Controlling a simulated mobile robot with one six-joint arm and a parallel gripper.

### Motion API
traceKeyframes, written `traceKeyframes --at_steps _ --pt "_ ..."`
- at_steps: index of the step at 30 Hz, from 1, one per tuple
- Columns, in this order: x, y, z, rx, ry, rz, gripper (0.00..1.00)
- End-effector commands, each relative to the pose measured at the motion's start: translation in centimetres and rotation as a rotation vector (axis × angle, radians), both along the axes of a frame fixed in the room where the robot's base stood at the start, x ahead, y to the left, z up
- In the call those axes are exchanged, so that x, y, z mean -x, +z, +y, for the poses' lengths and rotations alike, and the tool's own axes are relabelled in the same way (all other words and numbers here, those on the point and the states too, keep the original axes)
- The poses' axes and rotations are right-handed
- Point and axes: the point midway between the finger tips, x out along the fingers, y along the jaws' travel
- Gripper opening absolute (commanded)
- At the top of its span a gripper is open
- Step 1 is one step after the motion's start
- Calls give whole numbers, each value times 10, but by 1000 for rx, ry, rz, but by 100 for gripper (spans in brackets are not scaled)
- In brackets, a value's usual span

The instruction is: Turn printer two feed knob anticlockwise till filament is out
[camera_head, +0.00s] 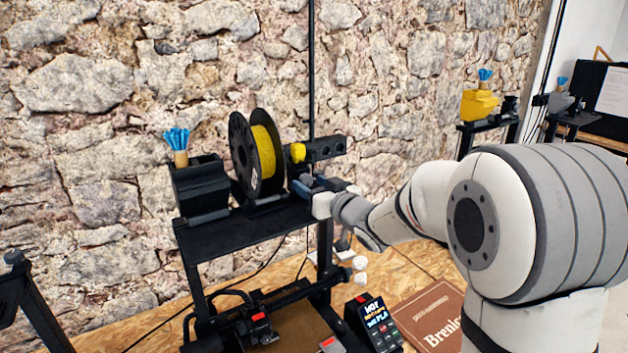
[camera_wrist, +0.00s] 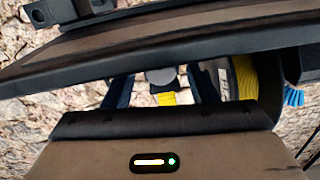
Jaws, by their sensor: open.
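The near printer (camera_head: 250,222) is a black frame with a black spool of yellow filament (camera_head: 264,150) on top. Beside the spool, a yellow part (camera_head: 298,152) sits against a black bar with round holes. I cannot tell whether this yellow part is the feed knob. My gripper (camera_head: 304,184) is just below it, at the right end of the top shelf. In the wrist view my gripper (camera_wrist: 160,88) is open, with a bluish finger on each side. A grey rounded part (camera_wrist: 161,76) and a yellow piece (camera_wrist: 166,98) show between the fingers; contact cannot be told.
A small lit screen unit (camera_head: 374,322) and a brown book (camera_head: 434,318) lie on the wooden bench. Other printers stand at the right back (camera_head: 488,115). A stone wall is close behind.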

Motion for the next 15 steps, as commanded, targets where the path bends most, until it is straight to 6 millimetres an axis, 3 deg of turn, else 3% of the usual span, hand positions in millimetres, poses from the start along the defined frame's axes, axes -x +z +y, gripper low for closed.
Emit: traceKeyframes --at_steps 11,15 --pt "-6 0 3 0 -2 0 52" --pt "-6 0 3 0 -3 0 40"
